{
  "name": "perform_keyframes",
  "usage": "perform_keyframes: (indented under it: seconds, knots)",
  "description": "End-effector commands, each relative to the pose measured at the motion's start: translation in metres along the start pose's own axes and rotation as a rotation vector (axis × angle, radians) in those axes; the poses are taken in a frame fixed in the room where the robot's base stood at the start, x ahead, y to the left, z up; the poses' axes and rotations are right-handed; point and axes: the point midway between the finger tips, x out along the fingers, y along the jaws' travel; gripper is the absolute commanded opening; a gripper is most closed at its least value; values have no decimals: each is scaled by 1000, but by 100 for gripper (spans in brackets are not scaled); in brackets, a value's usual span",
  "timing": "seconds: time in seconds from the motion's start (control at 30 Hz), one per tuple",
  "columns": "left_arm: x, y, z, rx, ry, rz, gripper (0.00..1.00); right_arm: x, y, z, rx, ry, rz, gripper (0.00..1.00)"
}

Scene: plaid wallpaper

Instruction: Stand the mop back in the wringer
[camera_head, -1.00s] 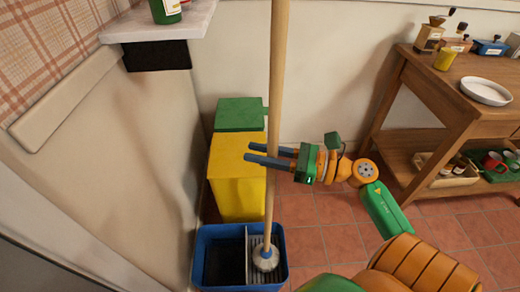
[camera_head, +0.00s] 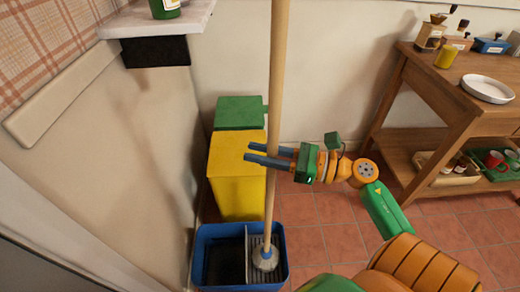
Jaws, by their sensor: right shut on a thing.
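The mop (camera_head: 275,90) stands nearly upright, its long wooden handle running out of the top of the view. Its pale head (camera_head: 265,258) is at the grey slatted wringer (camera_head: 237,235) on the right side of the blue bucket (camera_head: 203,240). I cannot tell how deep the head sits in the wringer. My right gripper (camera_head: 270,156) comes in from the right and is shut on the mop handle at mid-height, its two blue-grey fingers around it. My left gripper is out of view.
A white shelf (camera_head: 160,20) juts out at upper left. A wooden table (camera_head: 440,95) with a white dish (camera_head: 487,90) stands at right. Tiled floor between is clear.

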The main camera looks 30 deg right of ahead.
Motion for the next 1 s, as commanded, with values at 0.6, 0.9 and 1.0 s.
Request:
perform_keyframes:
  seconds: [0.6, 0.9, 1.0]
  knots:
    - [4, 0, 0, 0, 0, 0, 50, 0, 0, -1, 0, -1, 0, 0]
    - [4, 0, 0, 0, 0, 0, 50, 0, 0, -2, 1, 0, 0, 0]
    - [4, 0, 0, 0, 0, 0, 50, 0, 0, -2, 1, 0, 0, 36]
